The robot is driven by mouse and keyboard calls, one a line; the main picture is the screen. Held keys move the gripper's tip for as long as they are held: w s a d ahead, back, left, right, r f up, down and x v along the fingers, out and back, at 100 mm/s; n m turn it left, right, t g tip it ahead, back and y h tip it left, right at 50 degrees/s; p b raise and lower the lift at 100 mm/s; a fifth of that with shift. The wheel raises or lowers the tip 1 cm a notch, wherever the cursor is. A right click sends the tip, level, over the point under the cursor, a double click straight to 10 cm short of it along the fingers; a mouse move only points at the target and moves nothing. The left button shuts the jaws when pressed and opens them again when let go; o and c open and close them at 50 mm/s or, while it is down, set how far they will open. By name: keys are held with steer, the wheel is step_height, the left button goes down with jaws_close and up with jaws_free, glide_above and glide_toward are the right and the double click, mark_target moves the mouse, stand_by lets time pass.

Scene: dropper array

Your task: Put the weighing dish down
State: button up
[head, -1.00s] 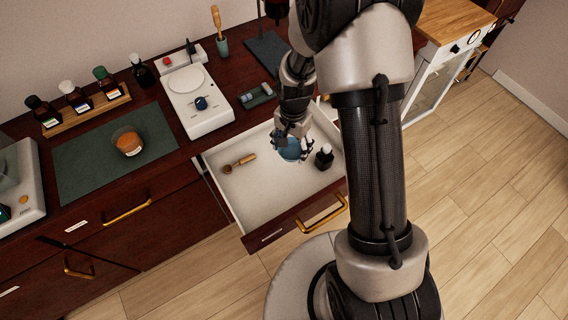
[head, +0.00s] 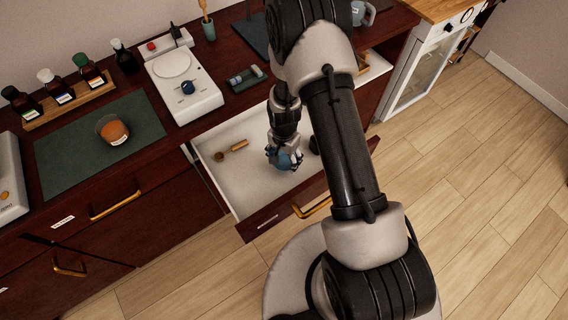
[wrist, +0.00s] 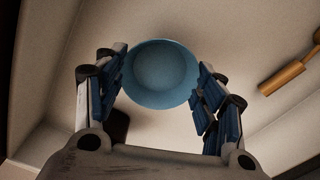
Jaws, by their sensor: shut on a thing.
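The weighing dish, a round blue shallow bowl (wrist: 161,72), fills the space between the fingers in the wrist view. My gripper (wrist: 161,85) is shut on it, with one finger against each side of its rim. In the head view my gripper (head: 284,157) is inside the open drawer (head: 240,192), and it hides most of the dish. The dish is over the drawer's pale floor; I cannot tell whether it touches the floor.
A wooden-handled tool (head: 233,149) lies in the drawer left of my gripper. On the counter are a white stirrer plate (head: 186,88) and an amber beaker (head: 113,130) on a green mat (head: 70,153).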

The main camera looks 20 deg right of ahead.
mark_target(284, 163)
steer(key=shift+f+b, duration=0.35)
steer(key=shift+f, duration=1.4)
steer(key=shift+f, duration=0.25)
steer(key=o, duration=0.9)
steer(key=shift+r, duration=0.1)
